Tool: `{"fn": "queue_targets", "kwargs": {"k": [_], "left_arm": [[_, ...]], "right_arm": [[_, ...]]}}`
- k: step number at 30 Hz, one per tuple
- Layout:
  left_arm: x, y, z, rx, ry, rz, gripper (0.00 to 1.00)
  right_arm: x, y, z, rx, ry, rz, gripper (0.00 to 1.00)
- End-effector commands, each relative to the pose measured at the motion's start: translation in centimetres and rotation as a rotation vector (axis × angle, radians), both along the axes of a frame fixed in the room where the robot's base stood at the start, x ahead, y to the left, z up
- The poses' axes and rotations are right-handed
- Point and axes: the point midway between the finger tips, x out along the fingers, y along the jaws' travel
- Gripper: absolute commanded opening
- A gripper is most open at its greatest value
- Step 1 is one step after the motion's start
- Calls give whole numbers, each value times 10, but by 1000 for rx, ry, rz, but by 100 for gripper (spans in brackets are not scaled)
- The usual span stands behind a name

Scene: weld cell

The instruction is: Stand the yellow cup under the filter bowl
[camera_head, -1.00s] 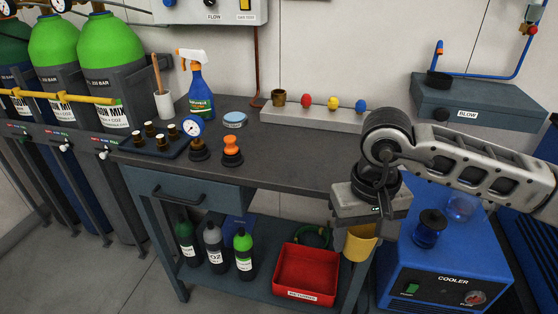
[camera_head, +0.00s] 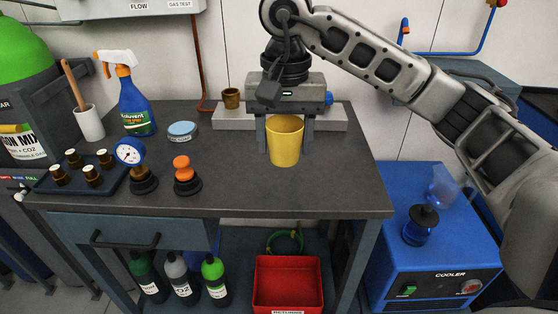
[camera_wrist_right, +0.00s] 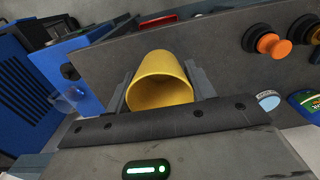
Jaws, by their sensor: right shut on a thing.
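The yellow cup (camera_head: 286,146) is upright over the right half of the dark bench top, in front of the grey rail; I cannot tell whether its base touches the surface. My right gripper (camera_head: 287,137) is shut on it, one finger on each side. In the right wrist view the cup (camera_wrist_right: 160,82) sits between the fingers, its open mouth showing. A translucent bowl-shaped piece (camera_head: 443,185) shows on the blue cooler; I cannot tell whether it is the filter bowl. My left gripper is not in view.
The bench (camera_head: 240,185) holds an orange-topped knob (camera_head: 183,170), a gauge (camera_head: 131,153), a blue tin (camera_head: 182,130) and a spray bottle (camera_head: 134,105). The grey rail (camera_head: 235,119) carries a brown cup (camera_head: 231,98). The blue cooler (camera_head: 438,262) stands right. Bench front is clear.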

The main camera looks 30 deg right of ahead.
Motion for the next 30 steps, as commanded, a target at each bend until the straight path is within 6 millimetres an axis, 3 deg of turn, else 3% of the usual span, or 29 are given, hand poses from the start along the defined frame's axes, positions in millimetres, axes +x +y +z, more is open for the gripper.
{"fn": "queue_targets", "kwargs": {"k": [4,10,17,23,30], "left_arm": [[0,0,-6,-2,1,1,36],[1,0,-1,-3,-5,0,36],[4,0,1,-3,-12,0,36],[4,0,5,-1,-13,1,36],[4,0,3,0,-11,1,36]], "right_arm": [[26,-11,-30,1,6,0,32],[45,-19,-51,1,0,2,32],[55,-23,-64,1,2,1,32],[55,-23,-92,0,2,3,32],[56,-23,-95,0,-1,3,32]]}}
